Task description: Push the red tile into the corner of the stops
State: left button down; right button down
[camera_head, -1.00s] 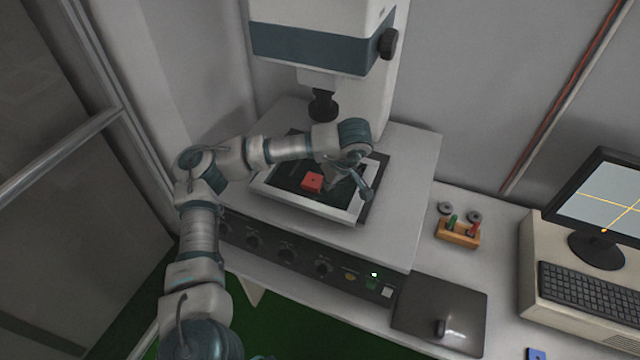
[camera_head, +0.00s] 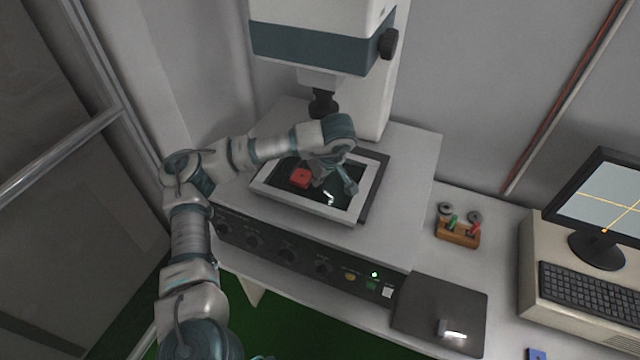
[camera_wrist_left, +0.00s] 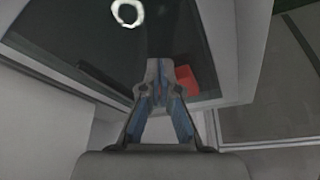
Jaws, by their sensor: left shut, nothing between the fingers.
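The red tile (camera_head: 300,178) lies on the dark glass inside the light-framed stage (camera_head: 298,208), toward its left side. My left gripper (camera_head: 319,184) is shut and empty, pointing down just right of the tile. In the left wrist view the tile (camera_wrist_left: 188,80) shows beside the shut fingertips (camera_wrist_left: 159,66), partly hidden behind the gripper; I cannot tell whether they touch. A dark bar (camera_wrist_left: 98,74) lies along the frame's inner edge there, perhaps one of the stops. The corner of the stops cannot be made out clearly. My right gripper is not in view.
The microscope's lens (camera_head: 323,104) hangs close behind my left arm. A knob panel (camera_head: 290,256) runs along the front of the base. A wooden holder (camera_head: 458,233), a dark pad (camera_head: 440,312) and a keyboard (camera_head: 590,300) are to the right.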

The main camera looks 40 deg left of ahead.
pick_arm(q)
jog(key=shift+a, duration=0.3)
jog(key=shift+w+d+p+v, duration=0.1)
jog(key=shift+w+p+v, duration=0.1)
jog(key=shift+p+v, duration=0.8)
jog(key=shift+w+d+p+v, duration=0.1)
jog(key=shift+w+p+v, duration=0.1)
jog(key=shift+p+v, duration=0.8)
jog(key=shift+d+r+b, duration=0.15)
jog(key=shift+b, duration=0.2)
